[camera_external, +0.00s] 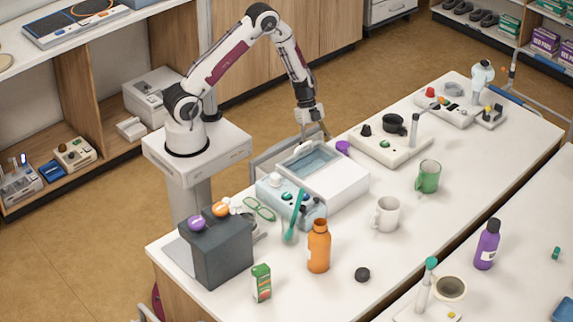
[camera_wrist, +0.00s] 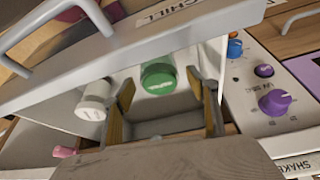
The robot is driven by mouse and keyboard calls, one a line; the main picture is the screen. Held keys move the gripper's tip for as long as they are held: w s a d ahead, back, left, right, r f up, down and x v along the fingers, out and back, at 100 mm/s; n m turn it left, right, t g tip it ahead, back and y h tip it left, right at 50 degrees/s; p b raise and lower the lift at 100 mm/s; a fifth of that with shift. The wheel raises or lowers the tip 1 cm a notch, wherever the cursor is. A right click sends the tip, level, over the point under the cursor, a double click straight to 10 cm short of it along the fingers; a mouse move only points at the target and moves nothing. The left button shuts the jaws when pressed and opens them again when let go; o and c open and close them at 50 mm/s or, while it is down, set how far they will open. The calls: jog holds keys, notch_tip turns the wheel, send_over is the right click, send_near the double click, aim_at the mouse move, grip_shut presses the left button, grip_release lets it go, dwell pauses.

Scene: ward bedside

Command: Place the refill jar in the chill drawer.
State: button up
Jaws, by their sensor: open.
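The grey chill drawer (camera_external: 268,152) stands out from the back of a white unit; its front, labelled CHILL, shows in the wrist view (camera_wrist: 130,45). My gripper (camera_external: 312,132) points down at the drawer, beside the white unit. In the wrist view my gripper (camera_wrist: 160,88) is open, its two fingers apart. A jar with a green lid (camera_wrist: 158,77) shows between and beyond the fingertips, apparently inside the drawer. A white-lidded jar (camera_wrist: 95,98) is just left of the left finger. No label tells which is the refill jar. The drawer floor is partly hidden.
A purple knob (camera_wrist: 274,102) is right of the fingers. An orange bottle (camera_external: 318,247), white mug (camera_external: 387,214) and green mug (camera_external: 428,177) stand on the table. The drawer handle (camera_wrist: 40,35) juts out.

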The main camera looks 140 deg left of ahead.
jog(key=shift+v, duration=2.8)
jog(key=shift+w, duration=0.1)
jog(key=shift+w+d+r, duration=0.25)
jog(key=shift+w+r, duration=0.1)
jog(key=shift+r, duration=0.1)
jog(key=w+d+r, duration=0.7)
jog(key=d+r, duration=0.3)
jog(key=d, duration=0.1)
jog(key=w+d+r, duration=0.6)
jog(key=d+r, duration=0.3)
jog(key=d, duration=0.2)
jog(key=s+d+r, duration=0.3)
jog(key=d, duration=0.4)
jog(key=s+d+r+n, duration=0.1)
jog(key=s+d+r, duration=0.3)
jog(key=d, duration=0.3)
jog(key=s+d+r+t, duration=0.1)
jog(key=s+d+r, duration=0.2)
jog(key=d, duration=0.5)
jog(key=shift+s+r+n+y, duration=0.25)
jog(key=shift+s+n+y, duration=0.1)
jog(key=shift+n+y, duration=0.05)
